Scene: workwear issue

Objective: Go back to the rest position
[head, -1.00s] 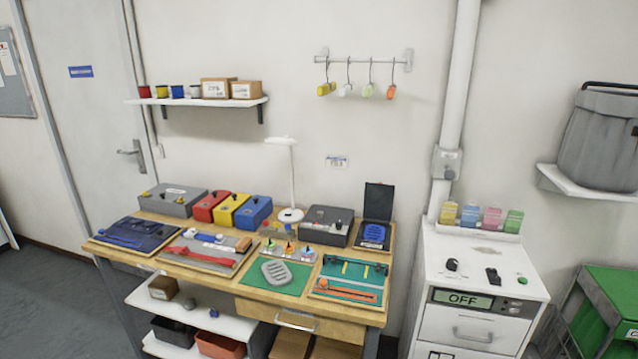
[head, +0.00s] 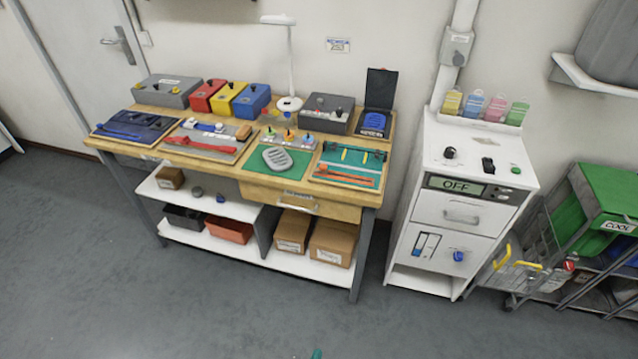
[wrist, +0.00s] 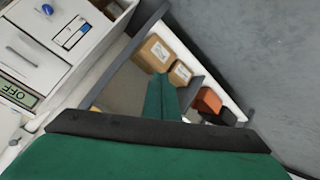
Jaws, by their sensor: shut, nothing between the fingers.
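My gripper (wrist: 166,96) shows in the wrist view as two green fingers pressed together, shut and empty. It hangs in free air, with the workbench's lower shelf and its boxes beyond it. In the head view only a small green tip (head: 317,353) shows at the bottom edge, over the floor in front of the workbench (head: 225,172). The rest of my arm is outside the head view.
A white cabinet (head: 465,205) reading OFF stands right of the workbench. A wire trolley with a green crate (head: 608,200) is at the far right. Cardboard boxes (head: 333,240) sit on the lower shelf. The grey floor (head: 200,310) in front is clear.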

